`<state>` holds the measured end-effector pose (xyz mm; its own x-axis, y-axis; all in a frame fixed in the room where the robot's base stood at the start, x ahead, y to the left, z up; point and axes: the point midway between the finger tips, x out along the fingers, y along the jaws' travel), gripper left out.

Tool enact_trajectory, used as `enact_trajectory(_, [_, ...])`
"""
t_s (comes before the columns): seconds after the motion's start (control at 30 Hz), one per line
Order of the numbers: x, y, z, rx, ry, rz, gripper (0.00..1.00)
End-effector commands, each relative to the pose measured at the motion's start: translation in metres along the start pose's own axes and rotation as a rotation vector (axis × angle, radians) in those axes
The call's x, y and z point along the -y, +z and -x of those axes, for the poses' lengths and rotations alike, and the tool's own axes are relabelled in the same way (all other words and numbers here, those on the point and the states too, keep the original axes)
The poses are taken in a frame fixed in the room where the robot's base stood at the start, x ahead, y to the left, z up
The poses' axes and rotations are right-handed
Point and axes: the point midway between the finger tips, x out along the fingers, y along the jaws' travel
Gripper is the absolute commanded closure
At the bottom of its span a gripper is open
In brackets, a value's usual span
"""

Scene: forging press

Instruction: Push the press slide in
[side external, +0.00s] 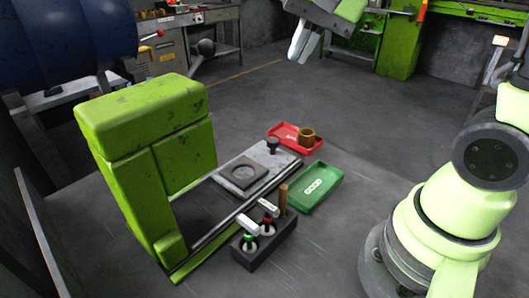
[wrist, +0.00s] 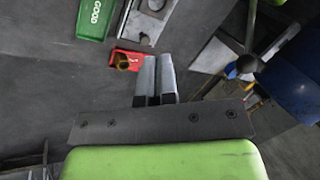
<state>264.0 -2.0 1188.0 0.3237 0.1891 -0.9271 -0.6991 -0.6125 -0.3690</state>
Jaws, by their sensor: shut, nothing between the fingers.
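The press slide (side external: 262,160) is a light grey plate with a dark square die (side external: 243,174) and a dark upright knob (side external: 272,146) at its outer end. It sits on rails, drawn out to the right of the green press frame (side external: 150,150). Part of the slide (wrist: 146,24) shows at the top of the wrist view. My gripper (side external: 300,52) is shut and empty, high above the floor beyond the slide, well apart from it. In the wrist view its fingers (wrist: 155,62) lie side by side.
A red tray (side external: 283,133) with a brass part (side external: 307,136) and a green GOOD tray (side external: 320,186) lie right of the slide. A dark holder (side external: 264,243) with several upright tools stands before the rails. A blue cylinder (side external: 70,40) is at upper left.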

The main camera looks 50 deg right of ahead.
Motion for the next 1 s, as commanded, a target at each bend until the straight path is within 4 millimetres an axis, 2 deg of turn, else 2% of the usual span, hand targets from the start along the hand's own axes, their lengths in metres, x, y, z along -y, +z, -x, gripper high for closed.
enact_trajectory(0.03, [0.003,-0.016,-0.015,0.033,0.027,-0.072,1.0])
enact_trajectory(0.2, [0.003,-0.061,-0.067,0.13,0.104,-0.317,1.0])
enact_trajectory(0.3, [-0.005,-0.084,-0.102,0.183,0.15,-0.459,1.0])
enact_trajectory(0.43, [-0.02,-0.104,-0.143,0.24,0.2,-0.615,1.0])
enact_trajectory(0.53, [-0.031,-0.112,-0.166,0.269,0.227,-0.698,1.0])
enact_trajectory(0.7, [-0.039,-0.116,-0.184,0.291,0.247,-0.76,1.0])
enact_trajectory(0.87, [-0.042,-0.111,-0.199,0.295,0.251,-0.764,1.0])
enact_trajectory(1.0, [-0.045,-0.101,-0.222,0.296,0.253,-0.761,1.0])
